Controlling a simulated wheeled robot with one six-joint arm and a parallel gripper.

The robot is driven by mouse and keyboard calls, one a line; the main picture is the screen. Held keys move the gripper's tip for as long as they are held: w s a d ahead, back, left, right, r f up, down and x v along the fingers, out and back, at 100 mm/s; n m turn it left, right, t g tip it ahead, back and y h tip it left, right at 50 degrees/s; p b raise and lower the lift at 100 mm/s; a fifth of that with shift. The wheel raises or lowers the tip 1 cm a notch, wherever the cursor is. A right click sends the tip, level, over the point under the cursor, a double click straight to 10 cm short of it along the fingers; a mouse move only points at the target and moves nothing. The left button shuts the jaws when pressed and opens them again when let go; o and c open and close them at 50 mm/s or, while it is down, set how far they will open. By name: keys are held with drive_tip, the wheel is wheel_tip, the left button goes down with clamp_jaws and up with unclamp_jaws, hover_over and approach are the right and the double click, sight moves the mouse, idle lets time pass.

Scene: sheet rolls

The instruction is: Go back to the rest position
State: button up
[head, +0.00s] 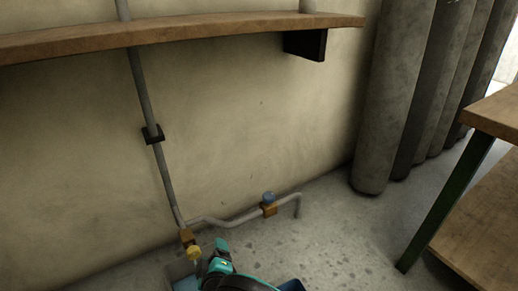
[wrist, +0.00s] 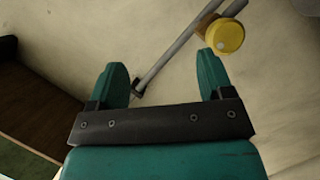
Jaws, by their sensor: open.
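My gripper (wrist: 163,80) is open and empty in the wrist view, its two teal fingers spread wide. Beyond them a grey pipe (wrist: 178,55) runs diagonally along the wall. A round yellow knob (wrist: 226,36) shows just past the tip of the right finger, and I cannot tell how near it is. In the head view, teal and dark parts of my arm (head: 219,264) are at the bottom middle, close to the yellow knob (head: 193,245). The fingertips are not clear there.
A wooden shelf (head: 190,29) spans the wall above. A low pipe with a blue knob (head: 268,197) runs near the floor. Large grey rolls (head: 391,90) stand at the right, beside a wooden bench (head: 490,112) with a green leg. Floor between them is clear.

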drive_tip(key=w+d+r+m+g+h, duration=0.2)
drive_tip(key=w+d+r+m+g, duration=0.15)
drive_tip(key=r, duration=0.35)
drive_tip(key=w+d+r+m+g+h, duration=0.2)
drive_tip(key=w+d+r, duration=0.1)
drive_tip(key=w+r, duration=0.3)
drive_tip(key=s+d+r+m+g+y, duration=0.1)
drive_tip(key=s+d+r+m+g, duration=0.2)
drive_tip(key=d+r, duration=0.7)
drive_tip(key=s+d+r+n+g+y, duration=0.15)
drive_tip(key=s+d+r, duration=0.35)
drive_tip(key=s, duration=0.5)
drive_tip(key=s+d+r+g+y, duration=0.1)
drive_tip(key=s+d+r+g, duration=0.2)
drive_tip(key=s+r, duration=0.45)
drive_tip(key=s+d+r+n+g+y, duration=0.15)
drive_tip(key=s+d+r, duration=0.3)
drive_tip(key=s, duration=0.75)
wheel_tip(320, 180, up, 33)
drive_tip(key=w+p, duration=0.1)
drive_tip(key=p, duration=3.1)
drive_tip(key=shift+a+f+p, duration=0.15)
drive_tip(key=shift+a+p, duration=0.1)
drive_tip(key=shift+p, duration=0.05)
